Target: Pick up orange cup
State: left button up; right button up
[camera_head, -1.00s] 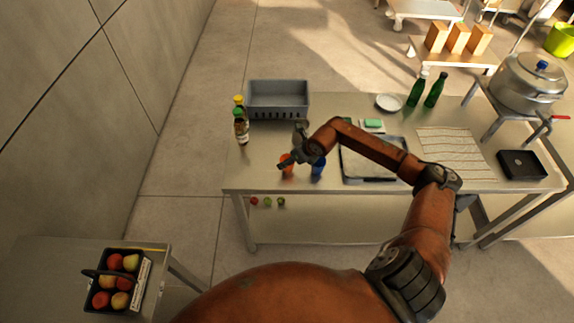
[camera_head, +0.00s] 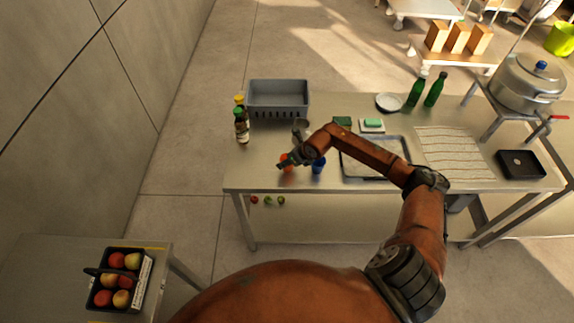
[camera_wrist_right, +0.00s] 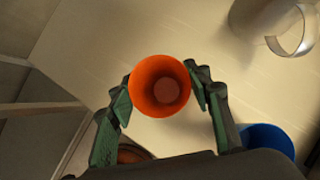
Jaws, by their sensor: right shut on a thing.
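The orange cup (camera_head: 286,167) is near the front left of the steel table. My right gripper (camera_head: 287,160) is at it and hides part of it in the head view. In the right wrist view the orange cup (camera_wrist_right: 161,86) has its open mouth toward the camera. The two green-padded fingers of my right gripper (camera_wrist_right: 160,90) are shut on its sides. Whether the cup touches the table is hard to tell. My left gripper does not show.
A blue cup (camera_head: 318,166) stands just right of the orange cup. A grey metal mug (camera_head: 301,127) stands behind. Two bottles (camera_head: 241,125) and a grey crate (camera_head: 278,97) are at the back left. A tray (camera_head: 375,160) lies to the right.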

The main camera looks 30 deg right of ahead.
jog(key=shift+c, duration=0.8)
